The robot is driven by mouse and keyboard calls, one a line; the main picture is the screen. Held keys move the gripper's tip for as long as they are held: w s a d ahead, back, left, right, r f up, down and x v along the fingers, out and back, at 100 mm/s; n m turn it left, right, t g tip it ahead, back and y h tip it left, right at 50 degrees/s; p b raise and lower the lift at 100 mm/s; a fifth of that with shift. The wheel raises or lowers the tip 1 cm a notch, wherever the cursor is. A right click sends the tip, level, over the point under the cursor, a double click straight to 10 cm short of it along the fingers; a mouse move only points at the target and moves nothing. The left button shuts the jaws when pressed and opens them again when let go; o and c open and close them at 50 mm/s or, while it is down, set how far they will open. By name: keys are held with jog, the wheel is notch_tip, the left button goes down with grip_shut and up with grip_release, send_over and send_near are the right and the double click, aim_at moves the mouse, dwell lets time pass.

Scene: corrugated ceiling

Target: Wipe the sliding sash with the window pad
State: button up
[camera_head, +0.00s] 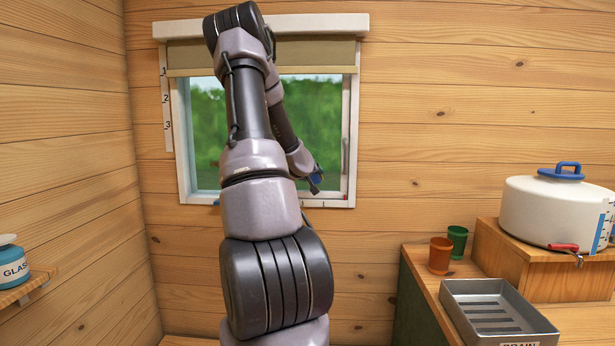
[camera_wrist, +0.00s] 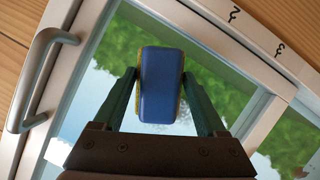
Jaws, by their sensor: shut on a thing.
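The window pad (camera_wrist: 160,85) is a blue block with yellow sides. My gripper (camera_wrist: 158,74) has its two dark green fingers shut on it, one on each side. In the head view the gripper (camera_head: 315,181) is at the lower right of the window, where a bit of blue shows. The sliding sash (camera_head: 320,110) has clear glass and a pale frame with a grey handle, which also shows in the wrist view (camera_wrist: 38,75). The pad lies over the glass in the wrist view; I cannot tell whether it touches. Greyish specks show beside its lower end. My arm hides the window's middle.
A rolled blind (camera_head: 330,55) hangs at the window top. A scale numbered 1 to 3 (camera_head: 166,100) runs down its left side. At the right are two cups (camera_head: 440,254), a metal drain tray (camera_head: 545,322) and a white tank (camera_head: 545,210). A glass-cleaner jar (camera_head: 13,268) stands on the left shelf.

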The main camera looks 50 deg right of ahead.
jog(key=shift+s+d, duration=0.75)
jog(key=shift+s, duration=0.25)
jog(key=shift+w+r, duration=0.1)
jog(key=shift+r, duration=0.75)
jog(key=shift+w+a+r, duration=0.65)
jog(key=shift+w+a, duration=2.6)
jog(key=shift+w, duration=0.9)
jog(key=shift+s+d+r, duration=0.1)
jog(key=shift+s+d, duration=1)
jog(key=shift+s, duration=0.35)
jog(key=shift+s+d, duration=1.15)
jog(key=shift+s, duration=0.25)
jog(key=shift+s+d+r, duration=0.1)
jog(key=shift+s+d, duration=1)
jog(key=shift+s, duration=0.35)
jog(key=shift+f, duration=0.1)
jog(key=shift+a, duration=0.1)
jog(key=shift+s+a, duration=0.9)
jog(key=shift+a, duration=0.25)
jog(key=shift+s+a, duration=0.9)
jog(key=shift+a, duration=0.25)
